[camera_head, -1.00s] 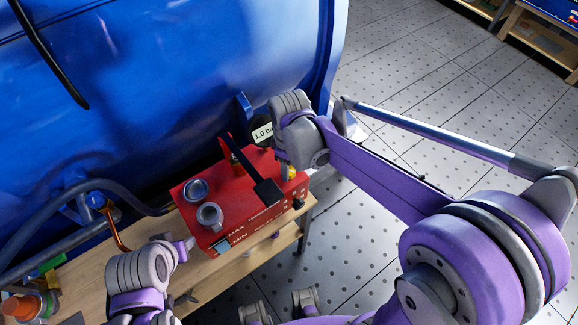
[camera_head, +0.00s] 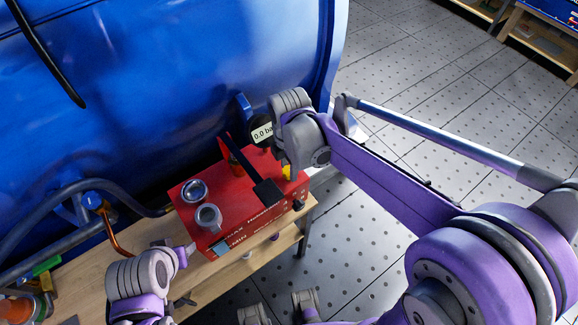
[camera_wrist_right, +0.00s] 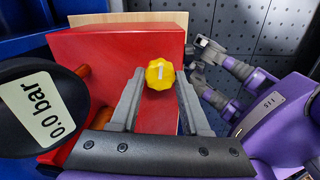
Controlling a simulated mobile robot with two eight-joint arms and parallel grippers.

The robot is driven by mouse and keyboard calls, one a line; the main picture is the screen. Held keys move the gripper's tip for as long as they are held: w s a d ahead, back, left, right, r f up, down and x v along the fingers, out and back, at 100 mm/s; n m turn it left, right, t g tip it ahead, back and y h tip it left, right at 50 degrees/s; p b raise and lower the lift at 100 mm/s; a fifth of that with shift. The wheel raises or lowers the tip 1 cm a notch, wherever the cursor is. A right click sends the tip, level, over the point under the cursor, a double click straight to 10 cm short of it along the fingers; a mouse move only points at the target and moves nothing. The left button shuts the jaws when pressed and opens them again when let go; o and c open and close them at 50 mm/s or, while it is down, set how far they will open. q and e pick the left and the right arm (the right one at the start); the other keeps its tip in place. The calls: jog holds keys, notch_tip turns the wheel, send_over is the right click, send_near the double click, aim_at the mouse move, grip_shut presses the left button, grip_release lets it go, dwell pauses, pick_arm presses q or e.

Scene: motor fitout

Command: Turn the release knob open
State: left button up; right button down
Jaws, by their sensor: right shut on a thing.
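The release knob (camera_wrist_right: 160,74) is yellow, lobed and marked with a "1". It sits on the red box (camera_wrist_right: 105,42), between the grey fingers of my right gripper (camera_wrist_right: 160,84) in the right wrist view. My right gripper is shut on it. In the head view only a small yellow part of the knob (camera_head: 287,172) shows beside my right wrist, at the right end of the red box (camera_head: 245,195). My left gripper (camera_head: 186,250) is at the box's front left; its fingers are too hidden to judge.
The gauge (camera_head: 262,132) reads 0.0 bar and also shows in the right wrist view (camera_wrist_right: 45,110). A black lever (camera_head: 255,175) lies across the box top, beside two grey fittings. The box stands on a wooden bench (camera_head: 210,275) against a large blue tank (camera_head: 150,90).

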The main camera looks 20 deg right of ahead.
jog(key=n, duration=0.7)
dwell(0.5)
jog(key=shift+c, duration=1.9)
grip_release()
jog(key=shift+b, duration=0.3)
notch_tip(320, 180, up, 11)
jog(key=p, duration=0.1)
jog(key=shift+s+f, duration=0.1)
